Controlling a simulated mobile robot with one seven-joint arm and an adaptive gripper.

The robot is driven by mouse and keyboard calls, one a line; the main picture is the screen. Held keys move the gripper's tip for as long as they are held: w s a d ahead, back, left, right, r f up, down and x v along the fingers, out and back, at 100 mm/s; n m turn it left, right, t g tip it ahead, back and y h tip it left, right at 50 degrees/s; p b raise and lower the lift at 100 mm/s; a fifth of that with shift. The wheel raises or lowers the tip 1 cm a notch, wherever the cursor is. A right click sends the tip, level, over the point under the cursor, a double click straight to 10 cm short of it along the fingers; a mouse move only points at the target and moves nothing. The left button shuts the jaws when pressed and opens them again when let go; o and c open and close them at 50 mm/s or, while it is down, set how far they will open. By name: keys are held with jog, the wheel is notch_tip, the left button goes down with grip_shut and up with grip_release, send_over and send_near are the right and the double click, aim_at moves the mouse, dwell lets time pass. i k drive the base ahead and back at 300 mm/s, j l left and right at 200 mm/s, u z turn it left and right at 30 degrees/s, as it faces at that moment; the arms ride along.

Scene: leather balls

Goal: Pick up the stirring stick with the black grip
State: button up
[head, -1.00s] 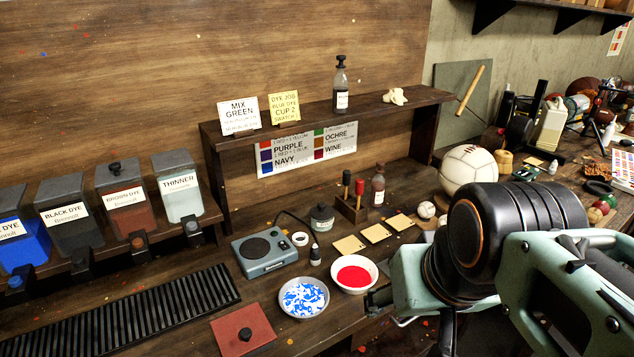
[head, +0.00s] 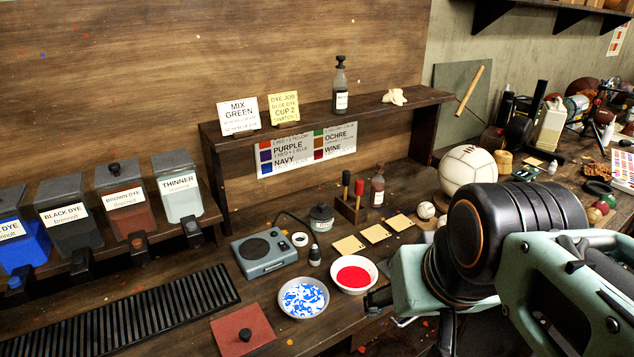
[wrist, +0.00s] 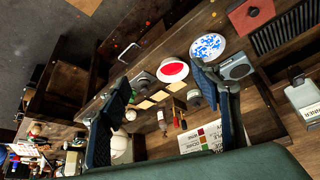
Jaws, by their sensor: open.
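The stirring stick with the black grip (head: 346,178) stands upright in a small wooden block (head: 350,209) on the bench. A second stick with a red grip (head: 359,187) stands beside it in the same block.
A bowl of red dye (head: 353,274) and a bowl of blue and white (head: 303,297) stand in front of the block. A brown bottle (head: 377,189) stands close to its right. Swatch cards (head: 376,233) lie before it. A raised shelf (head: 400,107) runs behind.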

aim_at(346, 173)
jog(key=i+l, duration=0.7)
jog(key=l, duration=0.15)
jog(key=i+l+u, duration=0.1)
jog(key=i+l, duration=0.25)
jog(key=l, duration=0.1)
